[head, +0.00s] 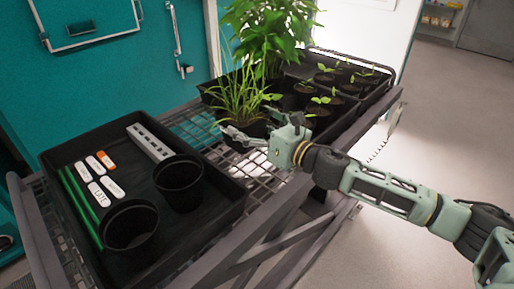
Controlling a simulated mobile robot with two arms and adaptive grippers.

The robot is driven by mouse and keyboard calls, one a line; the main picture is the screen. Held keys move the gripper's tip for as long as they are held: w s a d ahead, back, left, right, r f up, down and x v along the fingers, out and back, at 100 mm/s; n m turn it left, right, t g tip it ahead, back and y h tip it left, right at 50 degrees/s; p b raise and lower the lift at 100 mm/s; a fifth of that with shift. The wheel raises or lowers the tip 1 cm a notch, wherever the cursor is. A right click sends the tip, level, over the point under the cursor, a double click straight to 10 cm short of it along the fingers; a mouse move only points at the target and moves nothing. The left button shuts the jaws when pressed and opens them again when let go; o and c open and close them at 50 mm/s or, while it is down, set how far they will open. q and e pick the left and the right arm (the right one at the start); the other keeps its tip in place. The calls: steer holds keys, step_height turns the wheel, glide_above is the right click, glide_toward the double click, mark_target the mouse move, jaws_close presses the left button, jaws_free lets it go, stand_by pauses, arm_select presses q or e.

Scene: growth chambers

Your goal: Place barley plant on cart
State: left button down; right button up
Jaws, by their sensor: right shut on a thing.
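The barley plant (238,98) has long thin grassy leaves in a small black pot (242,137). It is in the head view above the middle of the cart (268,210), a grey frame with a wire mesh top. My right gripper (248,128) reaches in from the right and is shut on the barley plant's pot, with its fingers at the rim. The pot is upright, over or on the bare mesh between two trays; I cannot tell whether its base touches. The pot's far side is hidden. My left gripper is out of view.
A black tray (232,192) at the cart's near end holds two empty pots (180,184), several labels, green stakes and a grey strip. A second tray (374,100) at the far end holds several seedling pots and a tall leafy plant (268,35). A teal chamber wall stands behind.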

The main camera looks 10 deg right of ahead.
mark_target(254, 135)
steer(key=shift+s+d+f, duration=0.2)
steer(key=shift+s+f, duration=0.15)
steer(key=shift+s, duration=0.2)
steer(key=shift+s+d+f, duration=0.15)
steer(key=shift+s+f, duration=0.15)
steer(key=shift+s, duration=0.2)
steer(key=shift+s+d+f, duration=0.15)
steer(key=shift+s+f, duration=0.05)
steer(key=shift+s, duration=0.25)
steer(key=shift+w+f+b, duration=0.1)
steer(key=shift+f+b, duration=0.25)
steer(key=shift+f, duration=1.65)
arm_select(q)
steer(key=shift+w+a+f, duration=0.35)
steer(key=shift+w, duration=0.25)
arm_select(e)
steer(key=o, duration=1.5)
steer(key=shift+f, duration=0.1)
steer(key=shift+o, duration=0.2)
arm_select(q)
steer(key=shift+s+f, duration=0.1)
arm_select(e)
steer(key=shift+d, duration=0.1)
